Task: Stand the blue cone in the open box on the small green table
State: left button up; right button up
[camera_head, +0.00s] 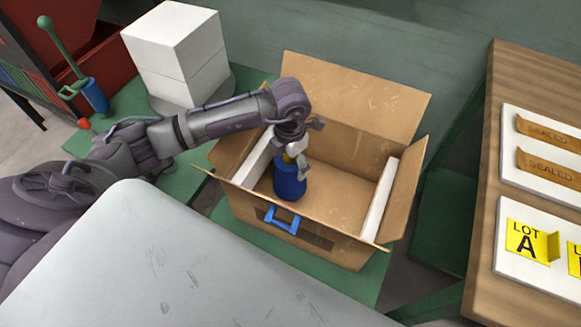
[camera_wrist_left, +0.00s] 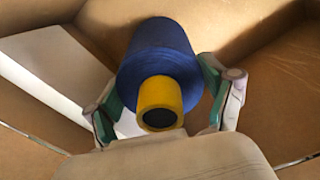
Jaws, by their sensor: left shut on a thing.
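The blue cone (camera_head: 289,182), wound in blue with a yellow tip, is inside the open cardboard box (camera_head: 335,225), upright or nearly so. My left gripper (camera_head: 292,152) reaches down into the box and is shut on the cone near its top. In the left wrist view the cone (camera_wrist_left: 160,60) lies between the two green-padded fingers (camera_wrist_left: 160,110), its yellow end facing the camera. I cannot tell whether its base touches the box floor. The box stands with flaps open on the small green table (camera_head: 365,283). My right gripper is not in view.
White panels (camera_head: 379,200) line two inner sides of the box. A white block (camera_head: 178,55) stands behind left, near another blue item (camera_head: 95,97). A wooden table (camera_head: 490,215) with lot cards is at right. A pale grey surface (camera_head: 160,260) fills the front left.

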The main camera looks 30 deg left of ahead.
pick_arm(q)
jog(key=shift+f, duration=1.1)
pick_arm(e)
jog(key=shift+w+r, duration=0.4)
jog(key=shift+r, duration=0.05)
pick_arm(q)
jog(key=shift+f, duration=0.1)
jog(key=o, duration=1.6)
jog(key=shift+o, duration=0.4)
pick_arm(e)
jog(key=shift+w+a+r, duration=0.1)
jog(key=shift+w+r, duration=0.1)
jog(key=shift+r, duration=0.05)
